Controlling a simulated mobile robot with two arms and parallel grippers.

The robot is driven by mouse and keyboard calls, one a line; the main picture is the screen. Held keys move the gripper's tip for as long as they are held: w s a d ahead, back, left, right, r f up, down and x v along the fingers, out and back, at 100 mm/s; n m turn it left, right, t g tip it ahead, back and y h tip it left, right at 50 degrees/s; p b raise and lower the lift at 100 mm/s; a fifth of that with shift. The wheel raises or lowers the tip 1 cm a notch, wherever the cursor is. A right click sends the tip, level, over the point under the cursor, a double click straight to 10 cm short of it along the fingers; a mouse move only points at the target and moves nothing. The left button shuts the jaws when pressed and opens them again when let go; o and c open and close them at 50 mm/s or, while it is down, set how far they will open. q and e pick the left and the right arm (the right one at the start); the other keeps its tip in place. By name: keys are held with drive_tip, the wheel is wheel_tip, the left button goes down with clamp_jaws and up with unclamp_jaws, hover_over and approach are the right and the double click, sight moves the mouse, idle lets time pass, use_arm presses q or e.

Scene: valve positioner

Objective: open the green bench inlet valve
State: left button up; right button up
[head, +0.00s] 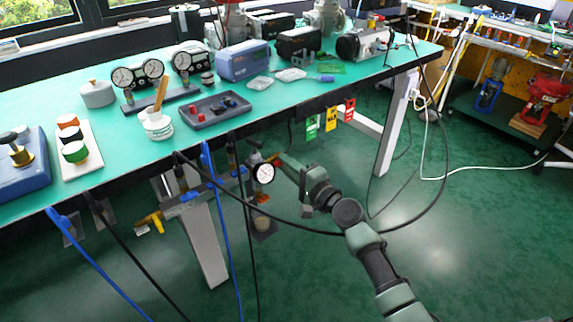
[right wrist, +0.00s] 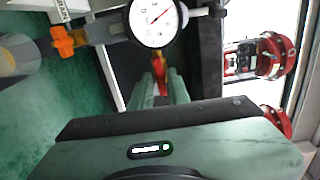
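My right gripper (head: 283,160) reaches the pipework under the front edge of the green bench (head: 60,98). In the right wrist view its two green fingers (right wrist: 161,88) lie close together on either side of a red valve handle (right wrist: 159,68). The handle fills the narrow gap between them, so the gripper looks shut on it. A white dial gauge (head: 263,173) sits just beside the fingertips; it also shows in the right wrist view (right wrist: 153,20). The valve body behind the handle is mostly hidden. My left gripper is in neither view.
A clear bowl (head: 263,226) with an orange fitting (right wrist: 64,41) hangs below the gauge. A yellow handle (head: 150,222) is further left on the pipework. A black cable (head: 310,233) loops near my right arm. Coloured tags (head: 331,118) hang right of the gripper.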

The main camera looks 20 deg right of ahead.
drive_tip(key=shift+o, duration=0.5)
drive_tip(key=v, duration=0.7)
drive_tip(key=shift+s+d, duration=0.15)
drive_tip(key=shift+s, duration=0.2)
